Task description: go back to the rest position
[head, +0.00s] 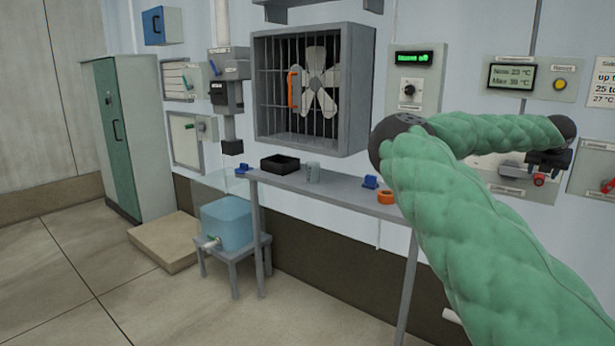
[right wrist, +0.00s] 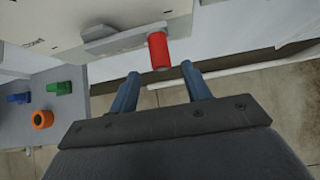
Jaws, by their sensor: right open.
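My right arm, in a green quilted sleeve, reaches across the right of the head view to the wall panels. My right gripper (head: 548,160) is in front of a panel with a red handle (head: 539,180). In the right wrist view the two blue fingers of the gripper (right wrist: 160,78) are apart with nothing held between them. A red cylindrical handle (right wrist: 158,50) lies just beyond the fingertips, on a grey bar at the panel. I cannot tell whether a finger touches it. My left gripper shows in neither view.
A blue tank (head: 227,223) sits on a low stand. The floor at front left is clear.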

